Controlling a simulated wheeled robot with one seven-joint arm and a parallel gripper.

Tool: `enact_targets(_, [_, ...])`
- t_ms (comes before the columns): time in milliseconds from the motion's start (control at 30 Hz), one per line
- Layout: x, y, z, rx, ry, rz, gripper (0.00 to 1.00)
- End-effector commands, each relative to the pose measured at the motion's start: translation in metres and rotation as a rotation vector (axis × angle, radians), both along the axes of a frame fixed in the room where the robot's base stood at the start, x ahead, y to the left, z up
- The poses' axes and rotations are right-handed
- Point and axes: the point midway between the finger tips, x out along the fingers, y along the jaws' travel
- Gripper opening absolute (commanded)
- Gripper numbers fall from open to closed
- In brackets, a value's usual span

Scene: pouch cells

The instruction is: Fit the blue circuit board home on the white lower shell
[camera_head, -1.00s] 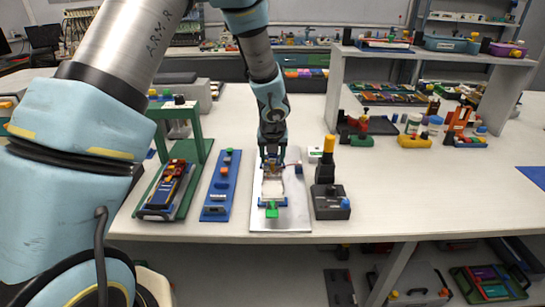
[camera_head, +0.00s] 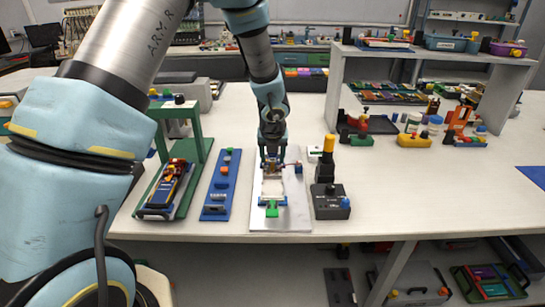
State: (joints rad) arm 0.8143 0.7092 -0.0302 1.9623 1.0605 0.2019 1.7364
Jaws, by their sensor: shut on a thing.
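The white lower shell (camera_head: 272,198) lies on a silvery metal plate (camera_head: 295,220) in the head view, between small blue holders, with a green block (camera_head: 271,211) at its near end. My gripper (camera_head: 272,168) points down over the far part of the shell. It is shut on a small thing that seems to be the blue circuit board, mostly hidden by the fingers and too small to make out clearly. I cannot tell whether the board touches the shell or how it is tilted.
A blue strip (camera_head: 219,190) with small parts lies left of the plate, and a green stand (camera_head: 192,150) is further left. A black device with a yellow-topped post (camera_head: 328,165) stands close on the right.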

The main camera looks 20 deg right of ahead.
Motion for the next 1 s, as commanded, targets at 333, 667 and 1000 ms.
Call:
enact_targets(333, [0.000,0.000,-0.009,0.000,0.000,0.000,0.02])
enact_targets(667, [0.000,0.000,-0.017,0.000,0.000,0.000,0.02])
enact_targets(1000, [0.000,0.000,-0.021,0.000,0.000,0.000,0.69])
